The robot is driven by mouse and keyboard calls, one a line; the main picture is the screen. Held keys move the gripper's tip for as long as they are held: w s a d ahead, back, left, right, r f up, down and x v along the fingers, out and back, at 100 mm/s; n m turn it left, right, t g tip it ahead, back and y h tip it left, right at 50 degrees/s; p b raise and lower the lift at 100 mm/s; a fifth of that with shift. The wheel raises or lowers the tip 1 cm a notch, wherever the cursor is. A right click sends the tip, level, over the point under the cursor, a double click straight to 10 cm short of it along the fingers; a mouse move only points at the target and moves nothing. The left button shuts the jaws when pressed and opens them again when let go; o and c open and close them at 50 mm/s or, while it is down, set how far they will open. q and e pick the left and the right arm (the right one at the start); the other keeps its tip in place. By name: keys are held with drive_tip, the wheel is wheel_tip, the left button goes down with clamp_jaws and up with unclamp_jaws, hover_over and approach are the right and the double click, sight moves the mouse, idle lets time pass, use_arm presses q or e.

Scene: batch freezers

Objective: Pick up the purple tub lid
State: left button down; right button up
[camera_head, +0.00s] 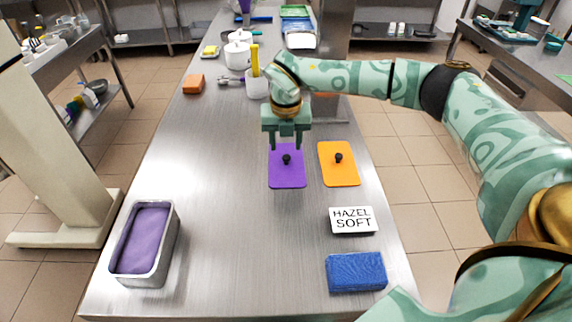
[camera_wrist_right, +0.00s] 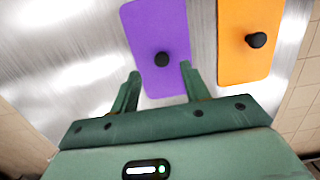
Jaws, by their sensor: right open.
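The purple tub lid (camera_head: 287,176) lies flat on the steel table, with a black knob (camera_head: 287,159) at its middle. It also shows in the right wrist view (camera_wrist_right: 155,29), with its knob just beyond the fingertips. My right gripper (camera_head: 286,148) is open and empty, with its fingers pointing down by the lid's far part. In the right wrist view the gripper (camera_wrist_right: 159,71) has one finger to each side of the knob's line, and the knob is not between the pads. I cannot tell the exact height above the lid. My left gripper is not in view.
An orange lid (camera_head: 338,172) with a black knob lies close to the right. A HAZEL SOFT sign (camera_head: 352,219), a blue sponge (camera_head: 355,272) and a metal tub (camera_head: 163,262) of purple content stand nearer. White pots (camera_head: 238,55) stand behind. The table's middle left is clear.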

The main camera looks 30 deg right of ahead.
sight(286, 156)
drive_tip(key=f, duration=0.1)
drive_tip(key=f+b, duration=0.1)
drive_tip(key=f, duration=0.2)
drive_tip(key=shift+w+d+f, duration=0.15)
drive_tip(key=shift+d+f, duration=0.1)
drive_tip(key=shift+f, duration=0.15)
drive_tip(key=shift+r, duration=0.15)
drive_tip(key=shift+c, duration=0.6)
clamp_jaws()
drive_tip(key=shift+r, duration=0.15)
